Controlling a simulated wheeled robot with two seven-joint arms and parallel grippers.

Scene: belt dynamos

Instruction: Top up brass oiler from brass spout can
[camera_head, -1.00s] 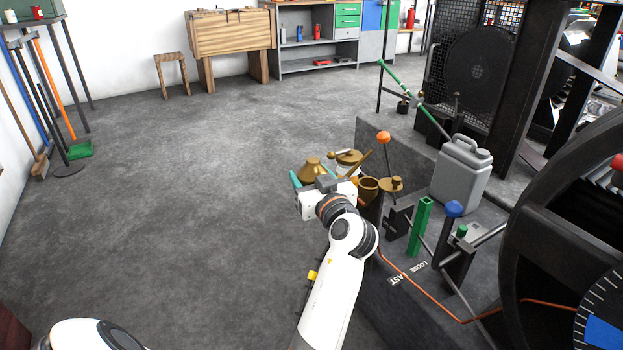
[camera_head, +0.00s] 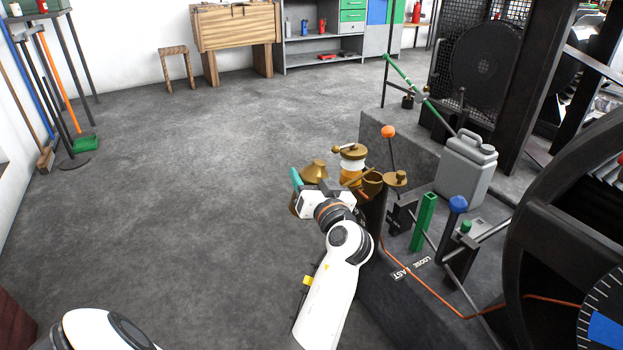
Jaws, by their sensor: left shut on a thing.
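The brass spout can (camera_head: 313,172) is in my left gripper (camera_head: 309,190), which is shut on it; the gripper and wrist hide its lower part. A round brass lid with a knob (camera_head: 396,179) sits just right of the cup. Behind stands a brass-capped glass jar (camera_head: 352,164) with amber low in it. My right gripper is not in view.
An orange-knobbed lever (camera_head: 388,132) stands just behind the cup. A green post (camera_head: 423,222), a blue-knobbed lever (camera_head: 457,205) and a grey jerrycan (camera_head: 466,168) stand to the right, near a large dark wheel (camera_head: 550,230). The floor (camera_head: 190,220) at left is clear.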

